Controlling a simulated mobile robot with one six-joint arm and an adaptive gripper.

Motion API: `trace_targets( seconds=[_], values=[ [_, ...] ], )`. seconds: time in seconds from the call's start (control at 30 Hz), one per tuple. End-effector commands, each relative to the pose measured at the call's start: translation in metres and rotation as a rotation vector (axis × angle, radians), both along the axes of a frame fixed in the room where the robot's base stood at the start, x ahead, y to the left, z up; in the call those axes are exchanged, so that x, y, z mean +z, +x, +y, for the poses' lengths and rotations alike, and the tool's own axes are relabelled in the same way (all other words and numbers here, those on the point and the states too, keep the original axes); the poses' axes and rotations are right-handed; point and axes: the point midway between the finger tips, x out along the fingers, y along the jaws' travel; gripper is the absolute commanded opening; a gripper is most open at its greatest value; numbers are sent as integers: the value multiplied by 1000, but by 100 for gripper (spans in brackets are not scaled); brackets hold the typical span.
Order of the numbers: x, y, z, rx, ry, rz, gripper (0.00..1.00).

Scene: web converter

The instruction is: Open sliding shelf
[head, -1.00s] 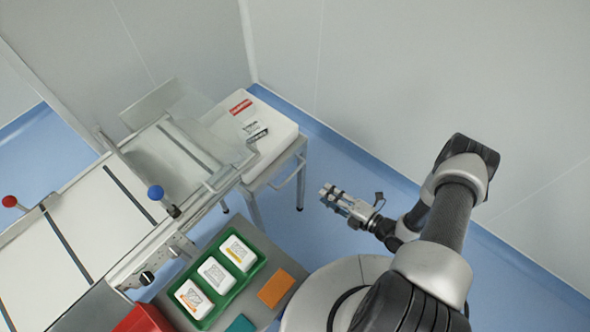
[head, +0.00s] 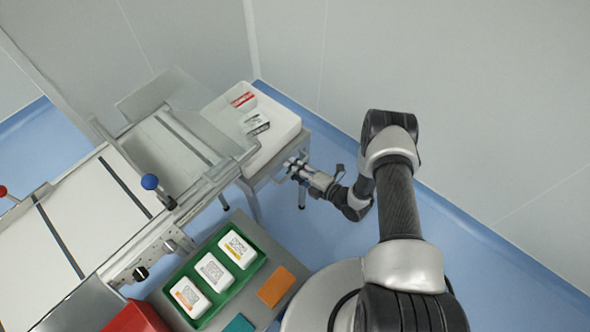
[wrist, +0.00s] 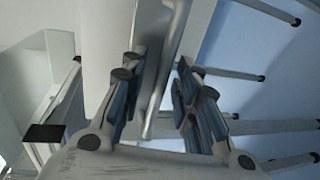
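The shelf (head: 276,146) is a white tray-like top on a metal-legged stand at the back, right of the machine. A grey metal bar, apparently its handle (wrist: 168,75), runs between my fingers in the wrist view. My gripper (head: 290,165) is at the stand's front right edge in the head view. In the wrist view my gripper (wrist: 158,100) is open, with one finger on each side of the bar. I cannot tell whether either finger touches it.
A red-labelled pack (head: 243,100) and a black-labelled pack (head: 255,124) lie on the shelf. The machine with a blue knob (head: 149,182) stands to its left. A green tray (head: 208,318) with three white boxes is in front.

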Motion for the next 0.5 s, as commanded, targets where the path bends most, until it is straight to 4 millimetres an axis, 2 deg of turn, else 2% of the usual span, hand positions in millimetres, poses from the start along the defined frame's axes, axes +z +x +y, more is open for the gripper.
trace_targets(
  seconds=[0.23,0.5],
  values=[
    [0,1,0,-1,0,0,29],
    [0,0,0,-1,-1,1,11]
  ],
)
